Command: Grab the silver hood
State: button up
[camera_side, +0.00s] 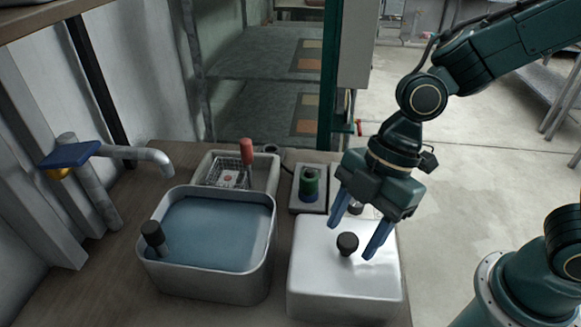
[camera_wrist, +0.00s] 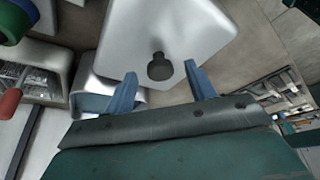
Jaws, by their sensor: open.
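The silver hood (camera_side: 345,280) is a rounded metal box cover with a black knob (camera_side: 347,243) on top. It stands on the wooden table at the front right in the side view. My gripper (camera_side: 358,240) points down over the hood, its two blue fingers spread on either side of the knob and apart from it. In the wrist view the hood (camera_wrist: 195,28) fills the upper middle. The knob (camera_wrist: 160,66) lies just beyond the gap between the fingertips of my gripper (camera_wrist: 160,75), with nothing held.
A water-filled metal basin (camera_side: 220,240) with a black knob stands left of the hood. A blue-handled tap (camera_side: 150,156) reaches in at left.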

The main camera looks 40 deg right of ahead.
jog(key=shift+a+f, duration=0.25)
jog(key=shift+f, duration=0.45)
grip_shut()
